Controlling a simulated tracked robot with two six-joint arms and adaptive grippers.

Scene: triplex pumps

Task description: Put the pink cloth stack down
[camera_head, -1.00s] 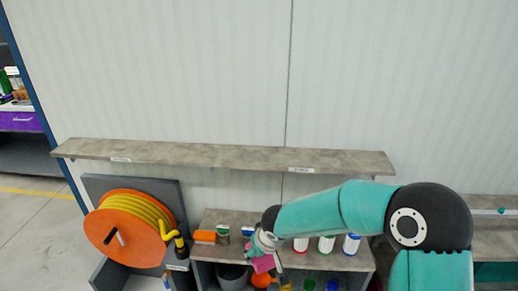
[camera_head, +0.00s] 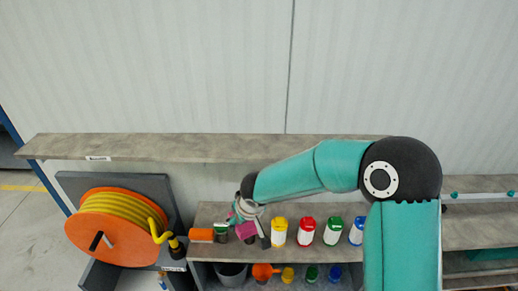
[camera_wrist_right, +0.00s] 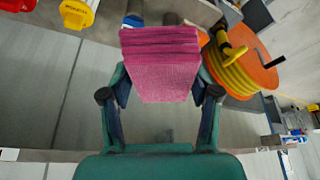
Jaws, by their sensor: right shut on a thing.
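The pink cloth stack (camera_head: 246,231) shows in the head view in front of the lower shelf's worktop (camera_head: 207,214), between a small green-topped can and a yellow-and-white bottle. My right gripper (camera_head: 250,218) is shut on it. In the right wrist view the folded pink stack (camera_wrist_right: 160,62) fills the space between the two fingers of the gripper (camera_wrist_right: 160,90). I cannot tell whether the stack touches the worktop. My left gripper is in neither view.
An orange stack (camera_head: 201,235) and the green-topped can (camera_head: 220,232) stand left of the pink stack. A yellow-and-white bottle (camera_head: 279,232) and a red one (camera_head: 306,231) stand right. A hose reel (camera_head: 105,230) is at far left. A long upper shelf (camera_head: 210,147) runs behind.

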